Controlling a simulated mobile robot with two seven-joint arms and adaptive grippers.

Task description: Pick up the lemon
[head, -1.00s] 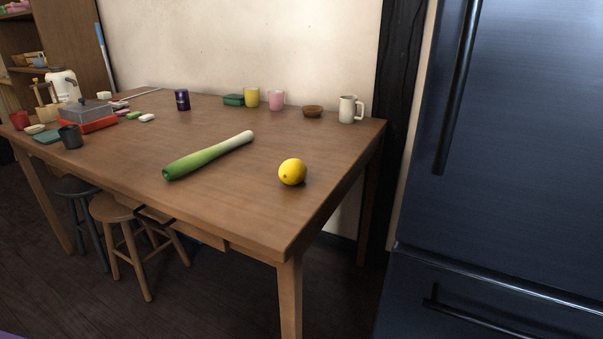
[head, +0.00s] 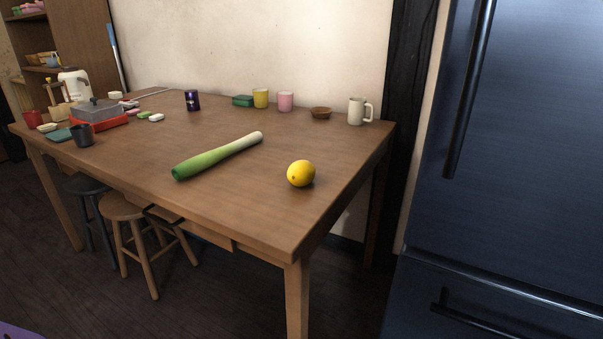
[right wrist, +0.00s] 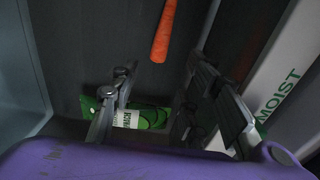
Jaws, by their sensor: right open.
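The yellow lemon (head: 301,173) lies on the wooden table (head: 235,210) near its right front corner, in the head view. A green and white leek lies to its left, apart from it. My right gripper (right wrist: 160,68) shows only in the right wrist view, with its fingers apart and nothing clearly held between them. The lemon is not in that wrist view. My left gripper is in neither view.
Around the lemon the tabletop is clear except for the leek (head: 217,156). Mugs and a bowl stand along the back. Stools (head: 126,210) stand under the front edge; a dark fridge (head: 510,130) is at right. The wrist view shows a carrot (right wrist: 163,32) and a green packet (right wrist: 150,117).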

